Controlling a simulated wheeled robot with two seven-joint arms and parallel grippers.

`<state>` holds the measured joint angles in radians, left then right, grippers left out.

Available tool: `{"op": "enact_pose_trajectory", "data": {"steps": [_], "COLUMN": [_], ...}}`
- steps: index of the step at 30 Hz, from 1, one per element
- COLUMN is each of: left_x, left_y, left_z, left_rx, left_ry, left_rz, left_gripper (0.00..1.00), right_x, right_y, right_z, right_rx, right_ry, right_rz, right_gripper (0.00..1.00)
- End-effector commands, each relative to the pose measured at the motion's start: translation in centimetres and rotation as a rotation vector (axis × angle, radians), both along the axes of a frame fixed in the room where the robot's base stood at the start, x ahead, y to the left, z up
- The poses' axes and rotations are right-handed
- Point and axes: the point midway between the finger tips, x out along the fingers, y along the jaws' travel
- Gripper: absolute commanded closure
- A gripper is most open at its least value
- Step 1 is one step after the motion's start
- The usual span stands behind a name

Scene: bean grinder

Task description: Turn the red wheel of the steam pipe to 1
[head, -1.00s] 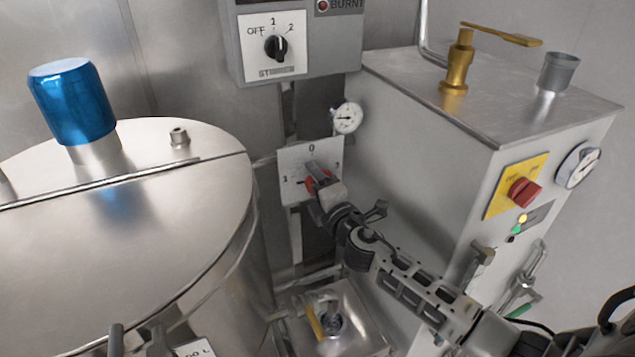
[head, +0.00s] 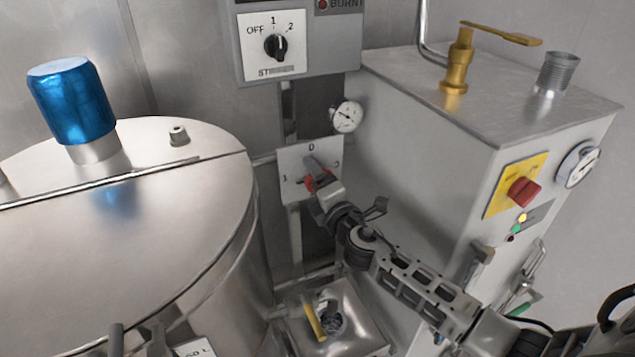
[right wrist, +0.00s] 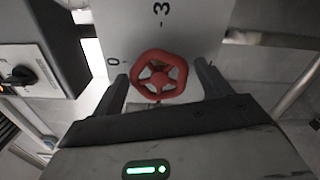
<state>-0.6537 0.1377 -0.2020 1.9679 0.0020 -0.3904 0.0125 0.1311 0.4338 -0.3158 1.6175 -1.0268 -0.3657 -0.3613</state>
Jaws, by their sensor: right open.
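The red wheel (right wrist: 159,75) is in front of a white plate (right wrist: 190,32) with numbers, on the steam pipe. In the right wrist view it is between the two fingers of my right gripper (right wrist: 162,70), with a gap on each side. The plate shows a 0 at the left and a 3 at the top there. In the head view the wheel (head: 309,184) is mostly hidden behind my right gripper (head: 318,172), and the plate (head: 293,160) shows 0 at the top and 1 at the left. My left gripper cannot be made out.
A steel drum (head: 200,150) with a blue-capped part (head: 72,105) stands left. A grey control box (head: 345,45) is above the plate, and a round gauge (head: 346,117) is beside it. A metal cabinet (head: 405,145) stands right, close to my right arm.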

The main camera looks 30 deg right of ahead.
Motion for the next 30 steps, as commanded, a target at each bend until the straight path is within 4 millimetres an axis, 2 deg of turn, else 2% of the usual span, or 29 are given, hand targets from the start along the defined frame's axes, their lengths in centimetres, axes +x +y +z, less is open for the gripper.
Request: {"op": "enact_pose_trajectory", "data": {"steps": [4,8,21,25,30], "left_x": [0.0,0.1,0.3,0.5,0.5], "left_y": [0.0,0.0,-0.4,-0.5,-0.6], "left_z": [0.0,-0.2,-1.2,-1.0,-1.1], "left_rx": [0.000,-0.001,-0.009,-0.013,-0.014], "left_ry": [-0.001,-0.001,-0.005,-0.017,-0.017], "left_rz": [0.000,-0.001,-0.006,-0.008,-0.010], "left_gripper": [1.00,1.00,1.00,1.00,1.00], "right_x": [-0.5,-2.3,-12.5,-14.5,-15.7], "right_y": [0.0,0.2,0.8,0.9,0.9], "right_z": [-0.2,-0.3,-0.4,-0.3,-0.1], "right_rx": [0.000,0.001,0.000,0.001,0.000], "right_ry": [0.002,0.003,0.003,0.002,0.000], "right_rz": [0.000,0.001,0.001,0.000,0.000], "right_gripper": [0.23,0.23,0.23,0.23,0.23]}}
